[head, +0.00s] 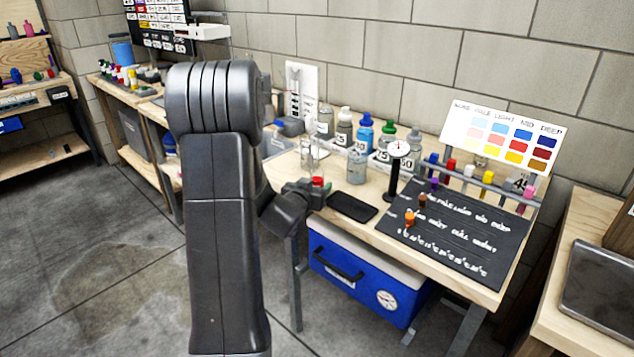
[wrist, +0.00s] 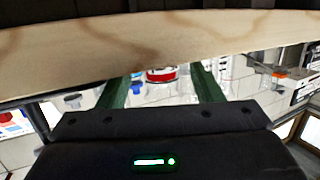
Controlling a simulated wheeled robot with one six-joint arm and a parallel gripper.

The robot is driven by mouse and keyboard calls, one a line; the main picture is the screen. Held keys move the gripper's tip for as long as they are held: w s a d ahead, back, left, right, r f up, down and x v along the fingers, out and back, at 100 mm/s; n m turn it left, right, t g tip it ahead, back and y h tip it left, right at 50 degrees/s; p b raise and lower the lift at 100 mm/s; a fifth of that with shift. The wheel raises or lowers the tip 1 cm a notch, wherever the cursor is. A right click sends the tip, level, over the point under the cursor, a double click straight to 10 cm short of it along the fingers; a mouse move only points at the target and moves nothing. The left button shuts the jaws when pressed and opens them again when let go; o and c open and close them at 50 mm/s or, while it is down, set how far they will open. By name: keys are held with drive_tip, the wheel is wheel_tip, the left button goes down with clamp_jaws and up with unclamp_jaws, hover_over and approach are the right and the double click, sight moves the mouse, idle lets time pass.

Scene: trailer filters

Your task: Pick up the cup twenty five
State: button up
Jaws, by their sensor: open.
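My gripper (head: 318,186) is at the left front part of the workbench, partly hidden behind my own arm. In the wrist view its two green fingers (wrist: 163,86) stand apart. A small red and white object (wrist: 162,75) shows between them, with its upper part cut off by the wooden edge. A red patch (head: 317,181) shows at the gripper in the head view, below a clear upright vessel (head: 307,155). I cannot read a twenty five on any cup, nor tell whether the fingers touch the red object.
Several numbered bottles (head: 365,133) stand along the back of the workbench. A dial gauge on a post (head: 397,165), a dark flat pad (head: 352,207) and a black board (head: 445,235) lie to the right. A blue cooler (head: 355,275) stands underneath. The wooden edge (wrist: 150,40) crosses the wrist view.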

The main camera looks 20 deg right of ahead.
drive_tip(key=shift+x, duration=1.5)
drive_tip(key=shift+r, duration=0.1)
drive_tip(key=c, duration=1.1)
